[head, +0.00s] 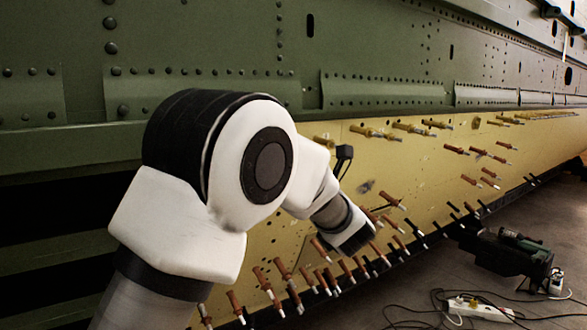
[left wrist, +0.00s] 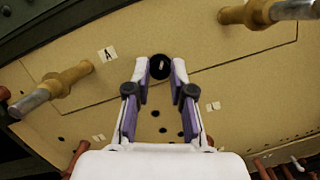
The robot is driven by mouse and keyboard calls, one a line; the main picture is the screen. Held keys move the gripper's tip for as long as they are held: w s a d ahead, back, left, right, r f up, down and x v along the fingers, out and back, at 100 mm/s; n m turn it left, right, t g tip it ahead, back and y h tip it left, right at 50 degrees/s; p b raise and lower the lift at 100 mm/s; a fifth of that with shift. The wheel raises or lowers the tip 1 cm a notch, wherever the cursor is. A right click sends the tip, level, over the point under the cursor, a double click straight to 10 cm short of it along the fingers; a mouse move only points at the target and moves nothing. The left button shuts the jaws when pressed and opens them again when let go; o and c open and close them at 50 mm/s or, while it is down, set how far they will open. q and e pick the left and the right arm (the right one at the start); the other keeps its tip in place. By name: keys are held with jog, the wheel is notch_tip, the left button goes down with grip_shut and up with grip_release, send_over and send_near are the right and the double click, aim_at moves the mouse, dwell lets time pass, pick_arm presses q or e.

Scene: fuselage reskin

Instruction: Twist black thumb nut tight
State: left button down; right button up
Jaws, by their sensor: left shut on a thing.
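The black thumb nut (left wrist: 160,66) shows in the left wrist view as a dark round knob with a small pale mark at its centre, against the yellow-tan skin panel (left wrist: 232,88). My left gripper (left wrist: 160,73) has its two fingertips on either side of the nut and is shut on it. The nut's sides are partly hidden by the fingertips. In the head view my left arm reaches to the yellow panel (head: 430,190), and its own links hide the fingers and the nut. My right gripper is not in either view.
Brass-coloured pins (left wrist: 62,84) stick out on both sides of the gripper. Several copper-coloured pins (head: 323,280) line the panel's lower part. A label A (left wrist: 107,54) and dark holes mark the panel. A power strip (head: 478,308) and cables lie on the floor.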

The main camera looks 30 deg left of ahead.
pick_arm(q)
jog(key=shift+d+r+m+g+h+p, duration=0.15)
jog(key=shift+m+g+h+p, duration=0.5)
jog(key=shift+m+p, duration=4.4)
jog(key=shift+a+r+m+g+h+p, duration=0.15)
jog(key=shift+m+g+h+p, duration=0.55)
jog(key=shift+m+p, duration=4.3)
jog(key=shift+d+r+m+g+h+p, duration=0.2)
jog(key=shift+m+h+p, duration=0.75)
jog(key=shift+m+p, duration=4.1)
jog(key=shift+a+n+p, duration=0.1)
jog(key=shift+n+p, duration=0.6)
jog(key=shift+p, duration=0.05)
jog(key=shift+f, duration=0.1)
jog(key=c, duration=1)
grip_release()
